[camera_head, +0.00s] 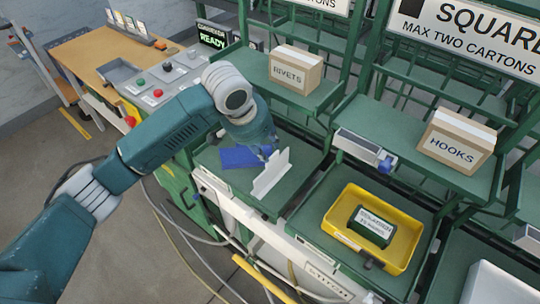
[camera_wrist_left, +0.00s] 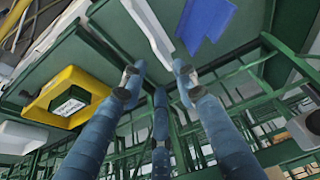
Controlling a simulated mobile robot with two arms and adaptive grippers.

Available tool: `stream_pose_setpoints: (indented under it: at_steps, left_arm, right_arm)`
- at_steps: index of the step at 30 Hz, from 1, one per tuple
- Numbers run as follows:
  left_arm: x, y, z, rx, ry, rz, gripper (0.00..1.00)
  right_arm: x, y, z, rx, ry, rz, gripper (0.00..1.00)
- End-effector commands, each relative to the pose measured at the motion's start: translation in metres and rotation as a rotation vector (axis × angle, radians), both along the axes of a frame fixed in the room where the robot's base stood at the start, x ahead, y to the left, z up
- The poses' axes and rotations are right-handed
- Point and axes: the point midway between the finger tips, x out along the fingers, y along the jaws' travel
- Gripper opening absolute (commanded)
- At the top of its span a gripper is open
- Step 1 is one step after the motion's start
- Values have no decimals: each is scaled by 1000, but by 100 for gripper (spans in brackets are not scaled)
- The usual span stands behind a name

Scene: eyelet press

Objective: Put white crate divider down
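The white crate divider (camera_head: 271,174) stands on edge on the green shelf, beside a flat blue piece (camera_head: 240,157). In the left wrist view the divider (camera_wrist_left: 150,28) lies just beyond the fingertips, with the blue piece (camera_wrist_left: 207,20) to its right. My left gripper (camera_head: 266,150) is at the divider's upper far end, partly hidden by my wrist in the head view. Its fingers (camera_wrist_left: 158,80) are spread apart with a clear gap, and none is seen pressing on the divider. My right gripper is not in view.
A yellow tray (camera_head: 341,237) holding a dark green labelled box (camera_head: 371,227) is on the shelf to the right. Cartons marked RIVETS (camera_head: 292,72) and HOOKS (camera_head: 455,143) stand on upper shelves. Green rack posts are close by. A control panel (camera_head: 163,82) stands at the left.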

Motion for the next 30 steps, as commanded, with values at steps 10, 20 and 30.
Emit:
stream_pose_setpoints:
  at_steps: [10,20,30]
  left_arm:
    - [-8,6,25,0,2,1,30]
    - [-8,6,24,0,2,1,30]
    - [-8,6,24,0,2,1,30]
  right_arm:
    - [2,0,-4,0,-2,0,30]
    - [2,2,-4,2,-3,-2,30]
    - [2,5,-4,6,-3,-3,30]
